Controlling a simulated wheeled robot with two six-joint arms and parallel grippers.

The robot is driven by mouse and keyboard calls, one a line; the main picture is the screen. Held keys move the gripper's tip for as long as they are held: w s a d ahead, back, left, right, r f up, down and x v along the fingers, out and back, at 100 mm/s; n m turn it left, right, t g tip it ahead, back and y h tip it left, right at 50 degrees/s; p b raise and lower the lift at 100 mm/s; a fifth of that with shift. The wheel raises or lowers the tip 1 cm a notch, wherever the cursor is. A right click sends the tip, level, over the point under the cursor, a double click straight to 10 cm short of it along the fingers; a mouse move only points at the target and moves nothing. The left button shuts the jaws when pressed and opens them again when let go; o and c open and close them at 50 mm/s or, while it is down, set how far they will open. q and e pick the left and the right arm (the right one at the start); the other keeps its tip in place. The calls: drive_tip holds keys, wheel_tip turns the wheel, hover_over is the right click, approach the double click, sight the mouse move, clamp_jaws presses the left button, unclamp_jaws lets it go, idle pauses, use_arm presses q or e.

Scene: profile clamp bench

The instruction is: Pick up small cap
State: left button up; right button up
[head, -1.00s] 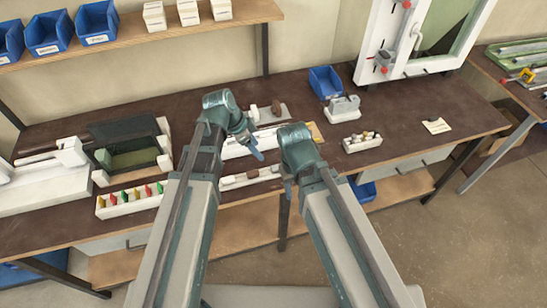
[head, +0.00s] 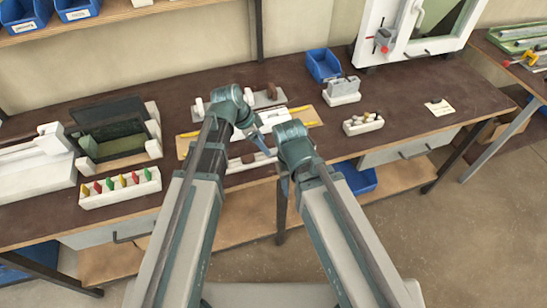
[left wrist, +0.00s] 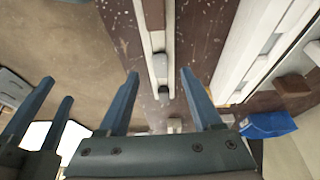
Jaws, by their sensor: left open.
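I cannot make out for certain which piece is the small cap. Several small light and brown pieces (head: 367,118) stand in a white block tray (head: 352,129) right of my arms. In the left wrist view, small grey pieces (left wrist: 158,42) sit on a narrow white rail. My left gripper (head: 262,142) is open and empty above the white profile parts at mid-bench; its fingers (left wrist: 158,76) straddle the rail in the picture, apart from it. My right gripper (head: 286,183) hangs at the bench's front edge; its two fingers (left wrist: 57,90) show apart with nothing between.
A blue bin (head: 323,65) and a white-grey block (head: 342,90) stand behind the tray. A white rack with coloured pieces (head: 120,187) and a dark open box (head: 112,130) are at left. A window frame (head: 405,60) stands at the back. The bench's right part is mostly clear.

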sight(274, 153)
use_arm(q)
drive_tip(key=b+x, duration=0.4)
drive_tip(key=x, duration=0.1)
drive_tip(key=shift+w+d+f+b, duration=0.1)
drive_tip(key=shift+w+d+b, duration=0.05)
drive_tip(key=shift+d+b, duration=0.15)
clamp_jaws()
